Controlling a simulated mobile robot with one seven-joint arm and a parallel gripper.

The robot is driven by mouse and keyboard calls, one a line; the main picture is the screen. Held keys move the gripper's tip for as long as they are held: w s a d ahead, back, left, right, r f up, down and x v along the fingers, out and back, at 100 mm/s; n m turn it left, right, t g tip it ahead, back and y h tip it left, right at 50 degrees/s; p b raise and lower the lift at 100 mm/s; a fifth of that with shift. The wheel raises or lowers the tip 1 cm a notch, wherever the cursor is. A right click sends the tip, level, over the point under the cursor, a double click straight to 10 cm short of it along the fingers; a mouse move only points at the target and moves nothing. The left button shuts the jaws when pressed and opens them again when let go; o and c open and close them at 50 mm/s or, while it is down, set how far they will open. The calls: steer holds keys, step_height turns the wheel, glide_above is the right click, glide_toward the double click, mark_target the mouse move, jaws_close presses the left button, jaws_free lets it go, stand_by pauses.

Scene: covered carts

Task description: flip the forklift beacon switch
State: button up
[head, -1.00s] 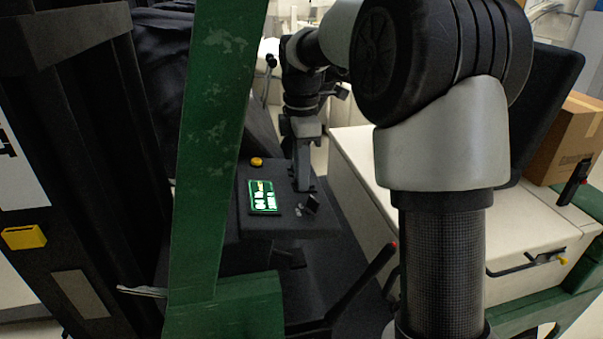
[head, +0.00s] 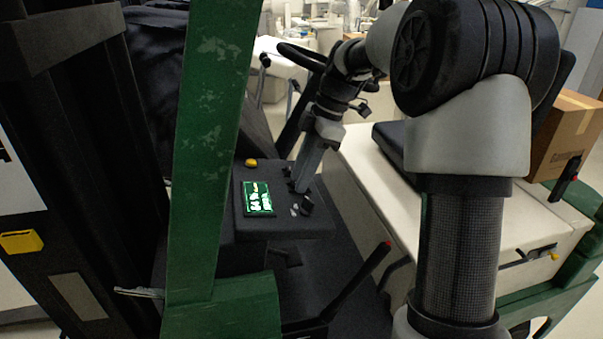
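The forklift's dark control panel (head: 248,222) stands left of centre in the head view. It carries a lit green-and-white display (head: 258,198), a yellow round button (head: 251,163) and small black and light controls (head: 303,207) near its right front corner. My gripper (head: 299,187) points down at the right part of the panel, just behind those small controls. Its fingers look close together, but I cannot tell whether they are open or shut. I cannot single out the beacon switch; the fingertips may cover it.
A green post (head: 205,140) stands left in front of the panel. A red-tipped lever (head: 362,280) rises at the front. A light cream body (head: 475,215) lies to the right, with a cardboard box (head: 563,135) on it. A steering wheel (head: 300,56) is behind my arm.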

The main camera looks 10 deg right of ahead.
steer(key=shift+o, duration=0.5)
steer(key=p+v, duration=0.1)
steer(key=v, duration=1.6)
steer(key=shift+r+p, duration=0.2)
steer(key=shift+p, duration=0.15)
steer(key=s+a+m+t+h, duration=0.25)
steer(key=s+a+m, duration=0.55)
steer(key=s, duration=0.5)
steer(key=s+d+f+m+t+h, duration=0.1)
steer(key=s+f+m+t, duration=0.2)
steer(key=s+f+m, duration=0.7)
steer(key=s, duration=0.3)
steer(key=shift+h, duration=0.35)
